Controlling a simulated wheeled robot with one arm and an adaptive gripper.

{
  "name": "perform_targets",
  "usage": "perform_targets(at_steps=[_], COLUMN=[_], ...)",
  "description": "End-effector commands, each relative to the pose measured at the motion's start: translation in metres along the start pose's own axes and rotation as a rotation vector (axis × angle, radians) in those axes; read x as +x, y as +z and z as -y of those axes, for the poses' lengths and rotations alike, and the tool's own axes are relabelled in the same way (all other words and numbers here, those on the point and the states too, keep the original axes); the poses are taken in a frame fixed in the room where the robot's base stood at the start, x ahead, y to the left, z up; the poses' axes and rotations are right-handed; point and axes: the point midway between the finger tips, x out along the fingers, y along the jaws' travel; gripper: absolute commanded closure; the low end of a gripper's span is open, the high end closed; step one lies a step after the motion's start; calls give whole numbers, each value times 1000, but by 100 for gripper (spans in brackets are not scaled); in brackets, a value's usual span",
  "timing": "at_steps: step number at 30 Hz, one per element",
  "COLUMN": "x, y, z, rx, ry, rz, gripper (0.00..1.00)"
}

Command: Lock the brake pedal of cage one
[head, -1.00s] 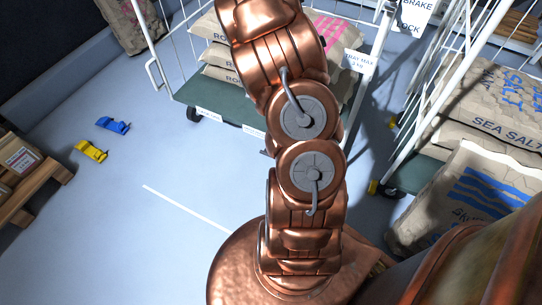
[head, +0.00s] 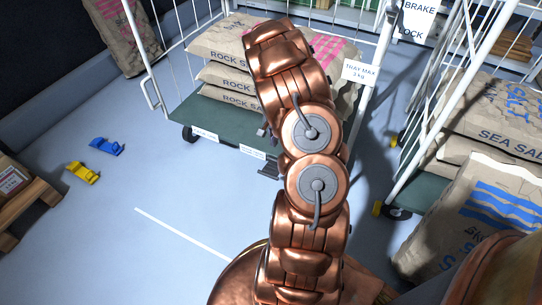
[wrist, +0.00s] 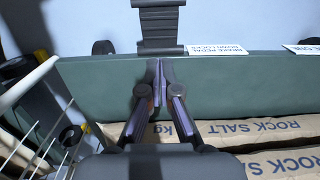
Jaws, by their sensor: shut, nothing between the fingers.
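The rock salt cage has a green deck (head: 222,125) and white wire sides. Its dark ridged brake pedal (head: 268,169) sticks out from the deck's near edge, beside my arm. In the wrist view the pedal (wrist: 158,25) is at the top centre, next to a white label (wrist: 215,50) about the brake pedal and locking. A second label (wrist: 303,48), partly cut off, ends in "ONE". My gripper (wrist: 158,65) is shut and empty, over the green deck, its tips just short of the pedal in the picture. I cannot tell whether they touch, or whether the pedal is up or down.
Rock salt sacks (head: 225,77) lie on the deck. A second cage with sea salt sacks (head: 490,125) stands at the right, with another sack (head: 470,220) in front. The floor between is clear.

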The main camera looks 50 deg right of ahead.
Motion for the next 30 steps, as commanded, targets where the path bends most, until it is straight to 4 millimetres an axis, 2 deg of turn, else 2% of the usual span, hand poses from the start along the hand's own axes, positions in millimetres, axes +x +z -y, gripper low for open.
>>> perform_targets(at_steps=[17,24,30], x=[98,117,122], y=[1,22,28], z=[-1,-1,0], rx=[1,-1,-1], ry=[1,3,0], rz=[3,2,1], gripper=[100,100,100])
